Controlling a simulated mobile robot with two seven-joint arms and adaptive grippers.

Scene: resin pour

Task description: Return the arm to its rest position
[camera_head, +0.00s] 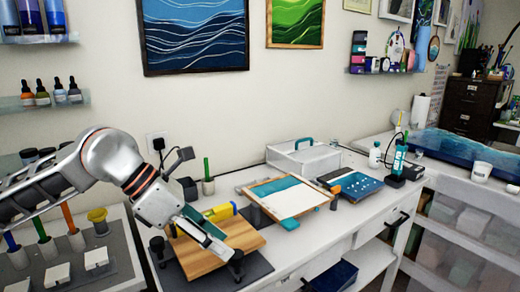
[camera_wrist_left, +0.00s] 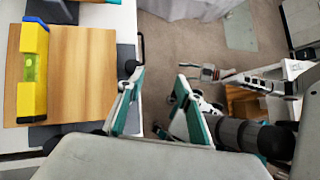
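My left gripper (camera_head: 208,232) comes in from the left over the front of the wooden board (camera_head: 203,262) in the head view. In the left wrist view its two teal-padded fingers (camera_wrist_left: 157,84) are spread, with nothing between them. A yellow spirit level (camera_wrist_left: 32,72) lies on the board there and shows partly behind the gripper in the head view (camera_head: 219,212). My right gripper is not in the head view.
A framed teal-and-white panel (camera_head: 292,197), a dark blue panel (camera_head: 352,185) and a white box (camera_head: 304,157) stand further right on the white bench. A grey rack (camera_head: 70,268) with several coloured handles is at the lower left. Open floor (camera_wrist_left: 165,50) shows beyond the bench edge.

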